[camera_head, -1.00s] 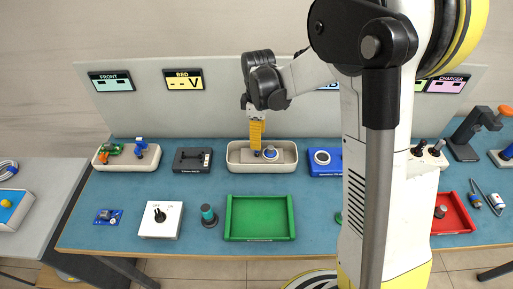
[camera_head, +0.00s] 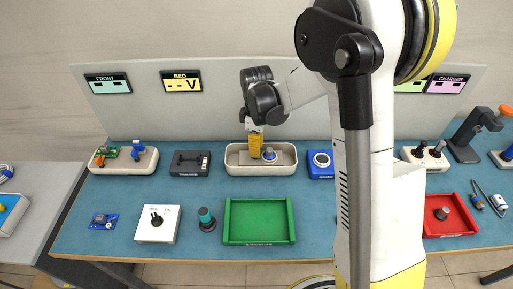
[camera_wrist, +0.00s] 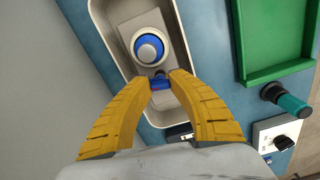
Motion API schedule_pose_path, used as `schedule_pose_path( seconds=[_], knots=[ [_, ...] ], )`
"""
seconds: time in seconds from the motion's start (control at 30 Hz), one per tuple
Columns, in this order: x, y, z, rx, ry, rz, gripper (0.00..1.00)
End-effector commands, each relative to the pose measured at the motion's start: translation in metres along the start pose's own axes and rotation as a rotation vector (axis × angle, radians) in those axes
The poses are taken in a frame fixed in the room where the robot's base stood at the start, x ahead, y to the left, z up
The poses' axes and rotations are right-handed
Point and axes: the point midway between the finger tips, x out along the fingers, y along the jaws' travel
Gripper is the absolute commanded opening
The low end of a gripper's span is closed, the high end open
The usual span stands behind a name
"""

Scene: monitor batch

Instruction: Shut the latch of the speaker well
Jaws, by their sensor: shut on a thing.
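The speaker well is a cream tray (camera_head: 262,172) at the back middle of the bench in the head view. The speaker (camera_head: 269,154), with a blue ring and a pale dome, sits in it and also shows in the wrist view (camera_wrist: 148,47). My gripper (camera_head: 255,154) points down into the well, left of the speaker.
A green tray (camera_head: 226,226) lies in front of the well. A black device (camera_head: 190,163) stands to the left and a blue device (camera_head: 320,164) to the right. A teal-topped knob (camera_head: 206,219) and a white switch box (camera_head: 157,224) stand at front left. The upright panel (camera_head: 230,100) rises behind.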

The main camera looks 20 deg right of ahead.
Motion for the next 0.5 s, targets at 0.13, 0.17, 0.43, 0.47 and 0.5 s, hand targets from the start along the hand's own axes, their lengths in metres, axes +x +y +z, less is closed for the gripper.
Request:
schedule_pose_path(
  seconds=[0.13,0.17,0.43,0.47,0.5],
  knots=[
    [0.0005,-0.0004,0.0002,0.009,0.0,-0.001,0.0],
    [0.0005,-0.0004,0.0001,0.014,0.0,-0.001,0.0],
    [0.0005,-0.0008,0.0001,0.131,-0.001,-0.001,0.0],
    [0.0005,-0.0009,0.0001,0.152,-0.001,-0.001,0.0],
    [0.0005,-0.001,0.0001,0.182,-0.001,-0.001,0.0]
  ],
)
